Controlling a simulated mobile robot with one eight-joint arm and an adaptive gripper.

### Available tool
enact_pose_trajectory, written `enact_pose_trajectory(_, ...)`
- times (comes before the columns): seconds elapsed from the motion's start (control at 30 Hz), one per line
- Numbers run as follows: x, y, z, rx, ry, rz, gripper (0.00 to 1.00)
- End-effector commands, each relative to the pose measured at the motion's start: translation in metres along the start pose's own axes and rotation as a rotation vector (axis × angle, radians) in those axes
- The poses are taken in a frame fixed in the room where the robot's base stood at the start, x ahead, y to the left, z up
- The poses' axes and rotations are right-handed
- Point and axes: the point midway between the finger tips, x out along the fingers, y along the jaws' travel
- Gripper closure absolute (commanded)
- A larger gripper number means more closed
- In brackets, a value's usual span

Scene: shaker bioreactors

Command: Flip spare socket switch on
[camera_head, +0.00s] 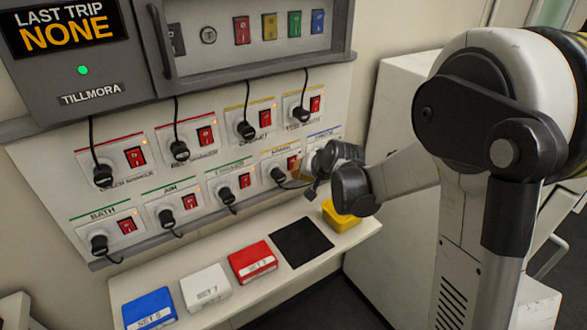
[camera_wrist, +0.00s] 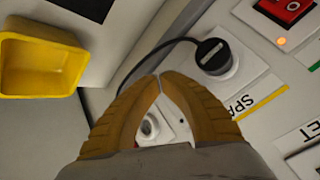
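A yellow-striped plate holds a black plug (camera_head: 278,175) and a red switch (camera_head: 293,163) in the lower row of the socket panel. In the wrist view, a label beginning "SPA" (camera_wrist: 241,104) sits beside a yellow stripe, near a black plug (camera_wrist: 212,55) with its cable. My gripper (camera_head: 301,174) is at the right end of the lower row. In the wrist view its tan fingertips (camera_wrist: 160,79) meet, with nothing visible held. They are close to the panel; contact is unclear. A round white socket (camera_wrist: 150,128) shows between the fingers. The fingers hide part of the panel.
A yellow bin (camera_head: 341,217) stands on the shelf (camera_head: 219,316) below the panel, also in the wrist view (camera_wrist: 40,65). A black mat (camera_head: 301,242) and red (camera_head: 252,262), white (camera_head: 206,289) and blue (camera_head: 149,309) boxes lie there. Other plugged sockets with cables surround the gripper.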

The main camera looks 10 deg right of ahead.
Motion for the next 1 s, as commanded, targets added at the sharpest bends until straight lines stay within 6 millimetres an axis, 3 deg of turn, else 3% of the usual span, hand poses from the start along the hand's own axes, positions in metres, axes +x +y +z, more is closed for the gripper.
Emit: enact_pose_trajectory(1.0,0.0095,-0.0049,-0.005,0.0,0.0,0.0,1.0)
